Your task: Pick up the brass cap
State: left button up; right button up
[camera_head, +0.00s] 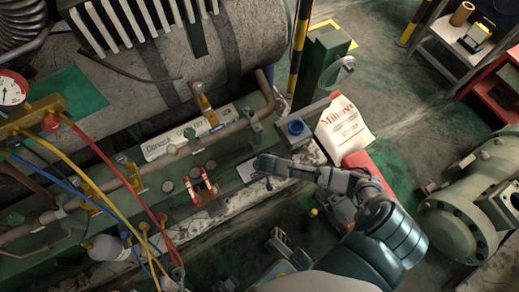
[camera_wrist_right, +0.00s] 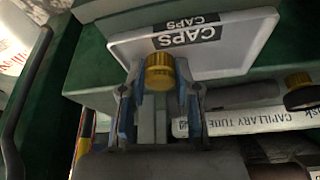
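The brass cap (camera_wrist_right: 160,71), a short ribbed gold cylinder, shows in the right wrist view between the two fingertips of my right gripper (camera_wrist_right: 160,80). The fingers stand close against both its sides and look shut on it. Behind it is the white tray (camera_wrist_right: 225,62) labelled CAPS. I cannot tell whether the cap touches the tray. In the head view my right gripper (camera_head: 262,165) is over the pale tray (camera_head: 246,174) on the green bench, and the cap cannot be made out. I cannot identify my left gripper in either view.
A dark brass-rimmed round part (camera_wrist_right: 301,92) lies by the capillary tube label (camera_wrist_right: 230,117). Left of my right gripper are a red bracket (camera_head: 204,188), copper pipes and several coloured hoses. A blue-topped container (camera_head: 295,130) and a white bag (camera_head: 342,127) stand close behind the arm.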

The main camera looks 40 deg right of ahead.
grip_shut()
